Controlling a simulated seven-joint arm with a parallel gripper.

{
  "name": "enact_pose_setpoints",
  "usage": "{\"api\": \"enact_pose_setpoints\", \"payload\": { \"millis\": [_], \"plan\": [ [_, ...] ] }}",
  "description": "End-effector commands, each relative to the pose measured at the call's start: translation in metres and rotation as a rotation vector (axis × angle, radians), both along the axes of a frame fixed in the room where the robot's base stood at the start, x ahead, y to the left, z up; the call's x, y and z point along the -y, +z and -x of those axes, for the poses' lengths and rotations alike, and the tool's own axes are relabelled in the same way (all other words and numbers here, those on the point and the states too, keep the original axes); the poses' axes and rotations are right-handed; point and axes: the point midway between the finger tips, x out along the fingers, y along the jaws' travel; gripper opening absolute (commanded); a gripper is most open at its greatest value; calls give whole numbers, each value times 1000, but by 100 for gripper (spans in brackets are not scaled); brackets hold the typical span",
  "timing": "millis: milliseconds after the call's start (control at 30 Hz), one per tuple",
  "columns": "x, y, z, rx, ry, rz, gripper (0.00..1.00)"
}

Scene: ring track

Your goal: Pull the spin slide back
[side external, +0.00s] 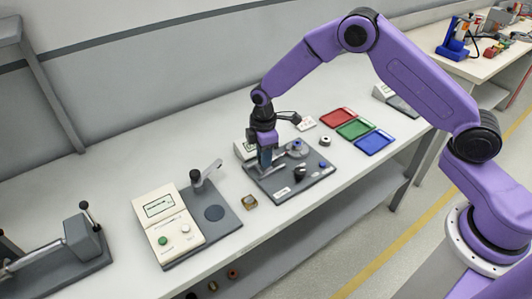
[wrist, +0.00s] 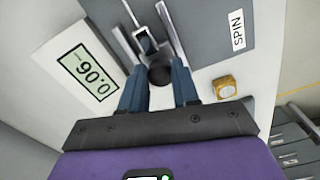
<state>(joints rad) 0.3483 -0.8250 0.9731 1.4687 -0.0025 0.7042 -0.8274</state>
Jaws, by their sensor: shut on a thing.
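The spin slide (wrist: 145,42) shows in the wrist view as a small metal block between two pale rails, with a dark round knob (wrist: 161,75) at its near end. A white "SPIN" label (wrist: 237,31) is on the same grey plate. My gripper (wrist: 158,80) has its two blue fingers on either side of the knob and is shut on it. In the side view my gripper (side external: 265,165) points down at the left part of the grey board (side external: 310,184) and hides the slide there.
A display (wrist: 86,73) reading about 90.0 stands beside the slide. A small brass-coloured block (wrist: 225,86) lies off the plate. Red, green and blue trays (side external: 338,118) are to the right on the bench. A cream control box (side external: 168,225) is to the left.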

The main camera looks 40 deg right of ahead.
Motion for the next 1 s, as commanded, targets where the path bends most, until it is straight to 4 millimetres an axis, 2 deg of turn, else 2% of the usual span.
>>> {"api": "enact_pose_setpoints", "payload": {
  "millis": [67,100,133,167,433,567,767,1000],
  "plan": [
    [-7,1,0,6,6,-7,0],
    [-7,1,0,6,7,-7,43],
    [-7,1,1,6,7,-7,53],
    [-7,1,1,6,7,-6,56],
    [-4,1,0,4,4,-4,56],
    [-4,8,0,6,3,-6,56],
    [-5,41,-1,8,4,-6,56],
    [-5,92,0,9,4,-7,56]
  ]
}}
